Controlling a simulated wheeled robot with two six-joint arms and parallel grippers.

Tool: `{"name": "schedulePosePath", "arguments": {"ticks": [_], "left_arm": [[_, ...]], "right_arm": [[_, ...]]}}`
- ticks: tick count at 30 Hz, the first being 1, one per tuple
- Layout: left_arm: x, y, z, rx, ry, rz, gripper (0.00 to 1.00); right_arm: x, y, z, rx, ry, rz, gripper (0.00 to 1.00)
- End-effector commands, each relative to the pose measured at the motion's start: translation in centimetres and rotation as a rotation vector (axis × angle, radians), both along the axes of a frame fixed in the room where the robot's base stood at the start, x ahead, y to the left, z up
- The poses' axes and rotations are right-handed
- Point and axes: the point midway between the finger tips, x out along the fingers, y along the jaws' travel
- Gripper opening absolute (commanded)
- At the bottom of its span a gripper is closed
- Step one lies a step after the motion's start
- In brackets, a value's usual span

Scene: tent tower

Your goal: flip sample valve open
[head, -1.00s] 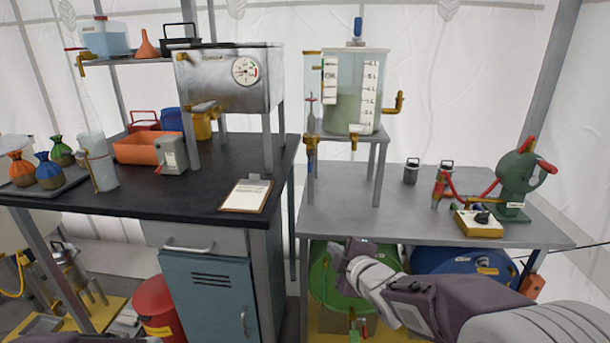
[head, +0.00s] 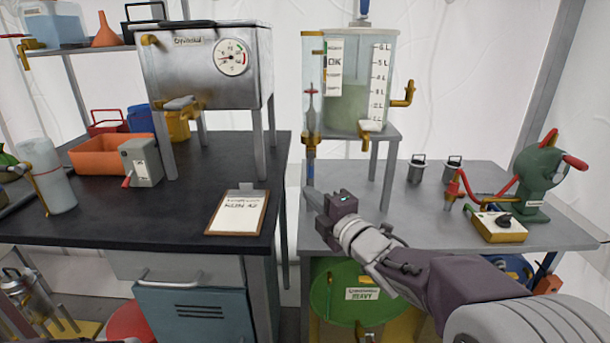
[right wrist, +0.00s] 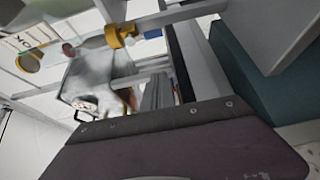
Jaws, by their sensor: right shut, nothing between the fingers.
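A clear tank (head: 348,95) with green liquid stands on a small grey stand. A narrow clear side tube (head: 311,85) with a red-tipped float runs down its left side. Brass valve fittings (head: 311,140) sit under the tube, with a blue part below; I cannot tell which is the sample valve or its handle position. A brass tap (head: 367,131) is at the tank's front. My right gripper (head: 315,196) is shut and empty, just below the fittings and apart from them. In the right wrist view a brass fitting (right wrist: 121,36) shows. My left gripper is out of view.
A steel box with a gauge (head: 232,57) stands on the black bench (head: 190,208), with a clipboard (head: 239,212) in front. Two small canisters, a yellow box (head: 498,228) and a green pump (head: 540,178) stand on the grey table's right. A gap separates bench and table.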

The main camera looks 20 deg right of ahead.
Motion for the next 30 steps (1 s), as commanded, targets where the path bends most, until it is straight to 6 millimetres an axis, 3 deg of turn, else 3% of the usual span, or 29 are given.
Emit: {"name": "schedulePosePath", "arguments": {"ticks": [5, 17, 22, 30], "left_arm": [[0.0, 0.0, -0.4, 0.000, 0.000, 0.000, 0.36], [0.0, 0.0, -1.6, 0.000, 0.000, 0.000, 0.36], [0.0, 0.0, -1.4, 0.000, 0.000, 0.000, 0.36], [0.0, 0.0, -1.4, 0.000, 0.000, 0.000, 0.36]], "right_arm": [[1.6, 0.5, -0.2, 0.001, 0.001, 0.003, 0.00], [9.8, 2.6, -0.2, 0.001, 0.001, 0.002, 0.00], [9.5, -0.3, 0.0, 0.000, 0.001, -0.005, 0.00], [9.4, -1.5, 0.0, 0.000, 0.001, 0.000, 0.00]]}}
